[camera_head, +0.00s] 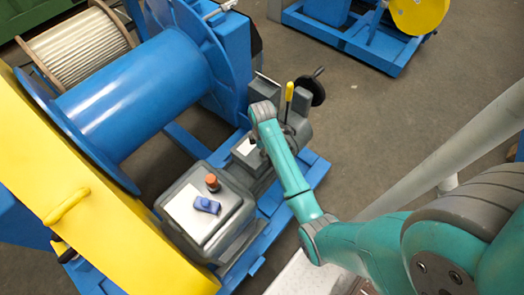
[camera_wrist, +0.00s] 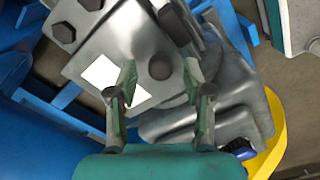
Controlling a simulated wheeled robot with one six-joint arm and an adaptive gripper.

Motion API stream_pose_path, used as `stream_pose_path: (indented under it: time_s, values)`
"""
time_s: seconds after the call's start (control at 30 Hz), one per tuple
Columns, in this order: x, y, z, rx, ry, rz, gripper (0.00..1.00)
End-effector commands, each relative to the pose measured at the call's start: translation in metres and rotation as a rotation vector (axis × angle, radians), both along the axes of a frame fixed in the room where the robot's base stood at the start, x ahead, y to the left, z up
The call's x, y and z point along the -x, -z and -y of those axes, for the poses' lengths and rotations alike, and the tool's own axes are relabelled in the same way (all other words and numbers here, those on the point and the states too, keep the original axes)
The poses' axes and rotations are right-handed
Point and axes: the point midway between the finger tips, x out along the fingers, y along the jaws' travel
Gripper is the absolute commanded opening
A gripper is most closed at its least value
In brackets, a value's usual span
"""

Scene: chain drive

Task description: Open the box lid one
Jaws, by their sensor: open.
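A grey metal box (camera_head: 232,222) with a pale panel on its top stands at the lower middle of the head view. An orange-brown knob (camera_head: 212,183) and a small blue part (camera_head: 206,205) are on its lid. My gripper (camera_wrist: 160,78) is open in the wrist view, its two fingers apart above a grey metal housing (camera_wrist: 128,38) with a white label (camera_wrist: 101,72). A dark round knob (camera_wrist: 160,66) shows between the fingertips; contact cannot be told. In the head view my arm largely hides the gripper, beyond the box. I cannot tell which cover is lid one.
A blue drum (camera_head: 135,95) and a yellow frame (camera_head: 80,190) stand left of the box. A lever with a yellow grip (camera_head: 289,91) and a black handwheel (camera_head: 310,92) rise near my arm. Open floor (camera_head: 400,115) lies to the right.

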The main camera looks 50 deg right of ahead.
Motion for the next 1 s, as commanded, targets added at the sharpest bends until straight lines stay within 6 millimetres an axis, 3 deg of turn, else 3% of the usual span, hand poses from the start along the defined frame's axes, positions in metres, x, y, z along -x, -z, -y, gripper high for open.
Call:
stream_pose_path:
  time_s: [0.4, 0.47, 0.6, 0.63, 1.0]
  values:
    - [0.0001, 0.0083, -0.0001, 0.001, 0.000, 0.001, 0.51]
    - [0.0001, 0.0083, -0.0001, 0.001, 0.000, 0.001, 0.38]
    - [0.0001, 0.0082, -0.0001, 0.001, 0.000, 0.001, 0.03]
    - [0.0001, 0.0082, -0.0001, 0.001, 0.000, 0.001, 0.00]
    - [-0.0014, 0.0055, 0.0071, 0.001, 0.002, 0.001, 0.00]
